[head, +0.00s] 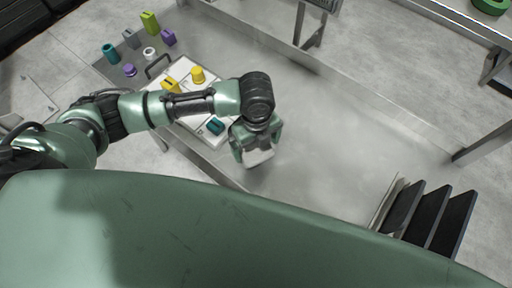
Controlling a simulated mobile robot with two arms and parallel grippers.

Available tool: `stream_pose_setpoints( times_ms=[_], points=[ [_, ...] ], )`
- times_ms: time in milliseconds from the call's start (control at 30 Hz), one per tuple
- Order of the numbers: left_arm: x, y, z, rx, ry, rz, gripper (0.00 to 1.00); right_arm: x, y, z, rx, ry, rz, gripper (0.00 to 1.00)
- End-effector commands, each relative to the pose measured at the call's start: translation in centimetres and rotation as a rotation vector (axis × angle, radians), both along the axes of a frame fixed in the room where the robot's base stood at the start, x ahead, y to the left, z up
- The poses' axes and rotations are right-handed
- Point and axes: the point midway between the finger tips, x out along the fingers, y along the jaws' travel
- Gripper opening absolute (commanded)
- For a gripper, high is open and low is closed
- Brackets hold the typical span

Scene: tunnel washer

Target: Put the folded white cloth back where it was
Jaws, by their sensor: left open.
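My left gripper (257,150) points down over the grey metal table (330,150), near its front edge. Its fingers are apart. A small white, flat piece (260,158), which looks like the folded white cloth, shows between and just below the fingers. The gripper hides part of it, and I cannot tell whether the fingers touch it. My right gripper is not in view.
Left of the gripper lies a white board (188,76) with yellow pieces and a teal block (215,126). Several coloured blocks and rings stand behind it, beside a dark handle (157,66). Black upright plates (428,214) stand at the right. The table's middle is clear.

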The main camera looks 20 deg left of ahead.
Motion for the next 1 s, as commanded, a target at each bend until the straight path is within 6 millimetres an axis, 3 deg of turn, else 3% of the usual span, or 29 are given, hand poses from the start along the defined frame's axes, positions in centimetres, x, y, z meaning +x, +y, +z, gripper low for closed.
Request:
stream_pose_setpoints(
  times_ms=[200,433,633,1000],
  points=[
    [0.2,0.0,4.9,-0.001,-0.006,-0.002,1.0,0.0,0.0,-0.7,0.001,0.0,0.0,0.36],
    [0.1,0.0,8.7,0.0,-0.003,0.0,1.0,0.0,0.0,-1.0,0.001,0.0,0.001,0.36],
    [0.0,0.0,9.9,0.001,-0.001,0.0,1.0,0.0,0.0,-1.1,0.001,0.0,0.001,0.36],
    [-0.4,-0.6,9.6,-0.02,-0.001,0.02,1.0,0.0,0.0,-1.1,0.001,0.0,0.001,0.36]
  ],
)
